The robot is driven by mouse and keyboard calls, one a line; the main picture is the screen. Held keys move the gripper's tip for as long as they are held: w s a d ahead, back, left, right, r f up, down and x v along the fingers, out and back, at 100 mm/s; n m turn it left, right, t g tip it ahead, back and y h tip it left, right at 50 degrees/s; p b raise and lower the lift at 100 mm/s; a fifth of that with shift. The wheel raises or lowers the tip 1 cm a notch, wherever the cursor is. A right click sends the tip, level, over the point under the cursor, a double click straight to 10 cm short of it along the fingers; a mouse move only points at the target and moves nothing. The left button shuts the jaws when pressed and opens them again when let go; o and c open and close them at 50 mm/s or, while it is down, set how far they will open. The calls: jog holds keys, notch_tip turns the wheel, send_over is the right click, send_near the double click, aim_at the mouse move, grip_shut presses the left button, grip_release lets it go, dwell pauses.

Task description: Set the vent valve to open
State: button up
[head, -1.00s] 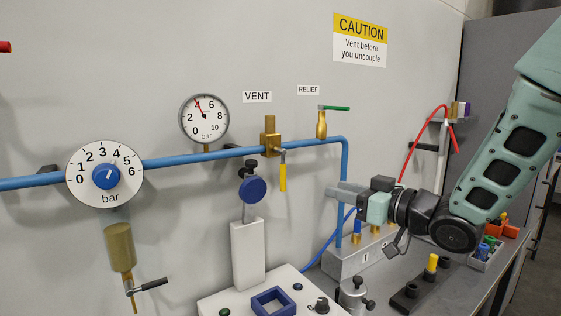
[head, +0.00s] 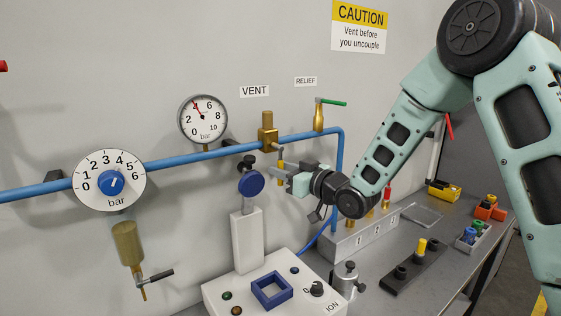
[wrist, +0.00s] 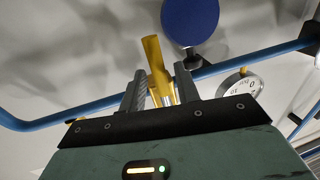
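The vent valve (head: 267,136) is a brass body on the blue pipe, below the VENT label (head: 254,91). The fingers look apart, with some room beside the lever. I cannot tell whether either finger touches it.
A pressure gauge (head: 203,119) and a dial regulator (head: 110,181) are left of the valve. The relief valve (head: 319,116) with a green lever is to the right. A round blue disc (head: 251,183) on a white stand is close left of my gripper.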

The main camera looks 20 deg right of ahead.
jog(key=shift+w+a, duration=0.35)
jog(key=shift+w, duration=0.2)
grip_shut()
